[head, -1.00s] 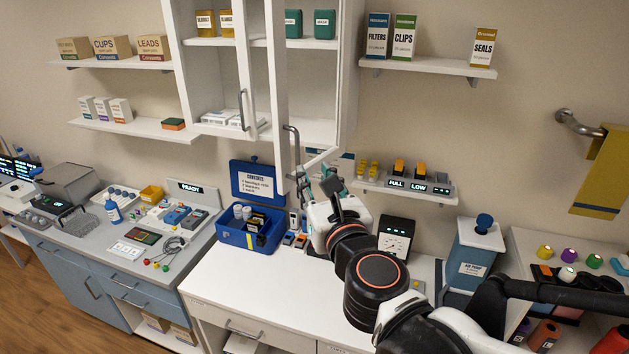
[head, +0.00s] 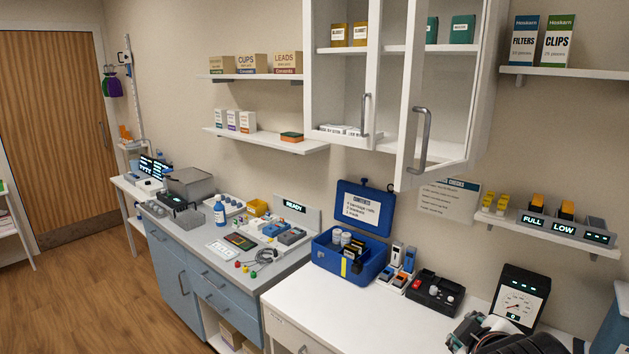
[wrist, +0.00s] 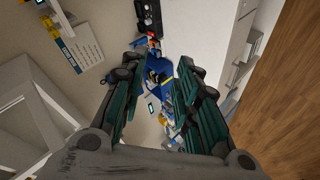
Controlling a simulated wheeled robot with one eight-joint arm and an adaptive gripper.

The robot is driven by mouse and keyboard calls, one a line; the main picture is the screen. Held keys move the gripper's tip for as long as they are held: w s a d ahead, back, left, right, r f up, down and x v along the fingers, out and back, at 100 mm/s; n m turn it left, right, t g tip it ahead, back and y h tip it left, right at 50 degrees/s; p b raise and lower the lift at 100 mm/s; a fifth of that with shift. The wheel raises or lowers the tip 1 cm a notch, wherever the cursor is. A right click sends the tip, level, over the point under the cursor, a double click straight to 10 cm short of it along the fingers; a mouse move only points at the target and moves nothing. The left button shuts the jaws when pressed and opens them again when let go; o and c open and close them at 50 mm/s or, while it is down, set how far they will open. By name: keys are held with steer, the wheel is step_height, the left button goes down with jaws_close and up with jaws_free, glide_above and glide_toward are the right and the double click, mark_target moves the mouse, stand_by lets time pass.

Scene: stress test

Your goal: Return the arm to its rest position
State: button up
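My gripper (wrist: 158,95) shows in the wrist view with its two green-padded fingers spread apart and nothing between them. Past the fingers, farther off, lie the blue case and the counter.
A wall cabinet (head: 443,177) has a door standing open above the counter. The open blue case (head: 335,262), a black control box (head: 436,291) and a gauge (head: 519,300) stand on the counter. A wall shelf (head: 545,232) holds charging units. Wood floor (head: 100,290) is clear at left.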

steer(key=s+a+f+m+g+y+b, duration=0.2)
steer(key=s+a+f+m+y+b, duration=0.1)
steer(key=f+m, duration=0.4)
steer(key=shift+s+a+f+m+g+y+b, duration=0.35)
steer(key=shift+s+a+f+b, duration=0.65)
steer(key=shift+a+f, duration=0.4)
